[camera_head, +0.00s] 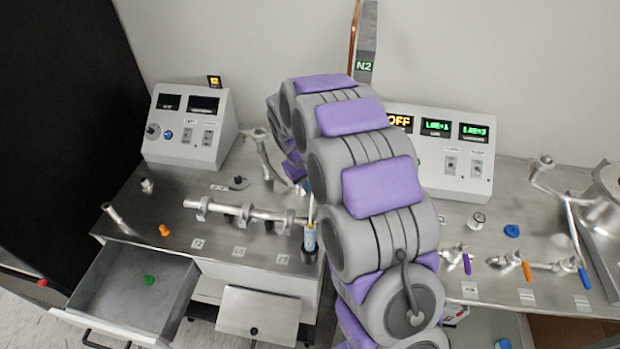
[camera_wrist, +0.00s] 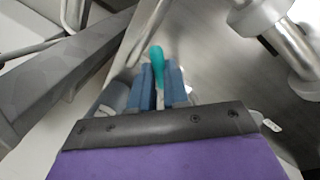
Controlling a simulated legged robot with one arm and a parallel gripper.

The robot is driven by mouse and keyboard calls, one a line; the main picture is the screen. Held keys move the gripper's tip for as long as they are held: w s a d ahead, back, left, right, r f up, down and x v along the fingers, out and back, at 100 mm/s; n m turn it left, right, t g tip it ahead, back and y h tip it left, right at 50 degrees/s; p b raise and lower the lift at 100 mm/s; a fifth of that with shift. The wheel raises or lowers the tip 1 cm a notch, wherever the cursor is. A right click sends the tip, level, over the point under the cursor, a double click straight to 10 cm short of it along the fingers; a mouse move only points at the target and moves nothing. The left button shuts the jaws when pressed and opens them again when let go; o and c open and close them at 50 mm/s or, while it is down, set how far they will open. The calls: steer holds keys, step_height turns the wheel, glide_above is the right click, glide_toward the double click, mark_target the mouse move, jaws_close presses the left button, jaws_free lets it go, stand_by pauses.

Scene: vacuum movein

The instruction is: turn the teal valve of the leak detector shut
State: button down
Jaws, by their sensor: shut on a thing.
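The teal valve (camera_wrist: 156,55) shows in the wrist view as a rounded handle. Its lower part lies between the two blue fingers of my gripper (camera_wrist: 161,82), which are shut on it. Its upper end sticks out past the fingertips. In the head view my arm stands in front of the bench middle and hides the gripper and the teal valve. The leak detector cannot be made out clearly; a grey control box (camera_head: 455,155) with lit green displays and an amber OFF display stands partly behind my arm.
A metal pipe manifold (camera_head: 240,212) lies on the bench left of my arm. Another control box (camera_head: 187,127) stands at the back left. Purple, orange and blue handled valves (camera_head: 525,270) sit at right. An open drawer (camera_head: 170,300) juts out at front left.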

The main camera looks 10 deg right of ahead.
steer(key=m, duration=0.1)
steer(key=a+m, duration=0.1)
steer(key=m, duration=0.1)
steer(key=shift+s+a+f+g+p, duration=0.1)
steer(key=shift+s+f+g+p, duration=0.05)
steer(key=shift+s+g+p, duration=0.25)
steer(key=a+m, duration=0.1)
steer(key=m, duration=0.1)
steer(key=a+m, duration=0.1)
steer(key=shift+w+m+g+p, duration=0.2)
steer(key=shift+m+g+p, duration=0.2)
steer(key=shift+w+a+m, duration=0.15)
steer(key=shift+a+m, duration=0.25)
steer(key=shift+m, duration=0.6)
steer(key=c, duration=1.3)
jaws_free()
steer(key=shift+a, duration=0.15)
steer(key=shift+o, duration=1)
steer(key=shift+a, duration=0.1)
steer(key=shift+w, duration=0.1)
